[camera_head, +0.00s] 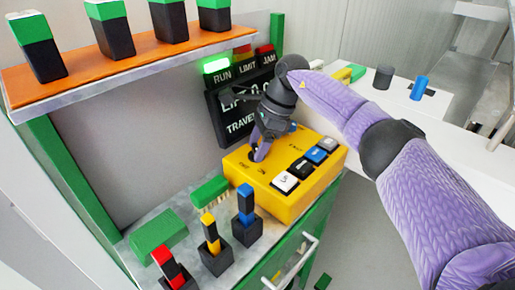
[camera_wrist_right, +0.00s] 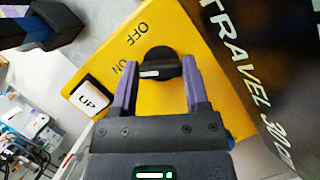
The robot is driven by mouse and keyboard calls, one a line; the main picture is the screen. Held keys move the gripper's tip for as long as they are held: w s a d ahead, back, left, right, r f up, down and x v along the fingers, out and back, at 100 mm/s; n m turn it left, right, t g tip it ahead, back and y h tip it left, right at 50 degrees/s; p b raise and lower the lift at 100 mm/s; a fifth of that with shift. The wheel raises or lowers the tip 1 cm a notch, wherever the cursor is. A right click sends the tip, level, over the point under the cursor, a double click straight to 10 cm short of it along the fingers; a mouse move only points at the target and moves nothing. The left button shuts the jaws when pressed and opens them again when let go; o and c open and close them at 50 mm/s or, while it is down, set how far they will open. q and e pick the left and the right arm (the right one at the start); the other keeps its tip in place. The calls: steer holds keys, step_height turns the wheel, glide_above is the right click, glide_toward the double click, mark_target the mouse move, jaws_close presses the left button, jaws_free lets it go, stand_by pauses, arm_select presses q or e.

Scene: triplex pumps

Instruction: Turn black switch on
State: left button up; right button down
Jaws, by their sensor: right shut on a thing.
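The black switch (camera_wrist_right: 160,66) is a round knob on the yellow control box (camera_head: 275,196). In the wrist view a white mark on the knob lies on its left side, facing the printed ON label; the OFF label is above it. My right gripper (camera_wrist_right: 161,82) has one finger on each side of the knob and is shut on it. In the head view the right gripper (camera_head: 257,148) reaches down to the box from above and largely hides the knob. My left gripper is not in view.
The box also carries several push buttons, including a white one (camera_head: 285,182) and a blue one (camera_head: 316,155). Behind stands a black sign (camera_head: 228,118), with a lit green RUN lamp (camera_head: 216,64) above. Black holders with coloured tops stand in front and on the orange shelf (camera_head: 80,77).

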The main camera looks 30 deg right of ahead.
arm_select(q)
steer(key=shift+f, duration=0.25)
arm_select(e)
steer(key=shift+n, duration=0.3)
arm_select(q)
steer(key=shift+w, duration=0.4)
arm_select(e)
steer(key=shift+c, duration=0.4)
jaws_free()
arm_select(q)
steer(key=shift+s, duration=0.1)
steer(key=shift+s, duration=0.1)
arm_select(e)
steer(key=shift+d+r, duration=0.1)
steer(key=shift+r, duration=0.15)
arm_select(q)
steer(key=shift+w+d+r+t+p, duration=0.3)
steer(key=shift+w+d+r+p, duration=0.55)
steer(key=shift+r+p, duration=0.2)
arm_select(e)
steer(key=v, duration=0.9)
steer(key=shift+r, duration=0.2)
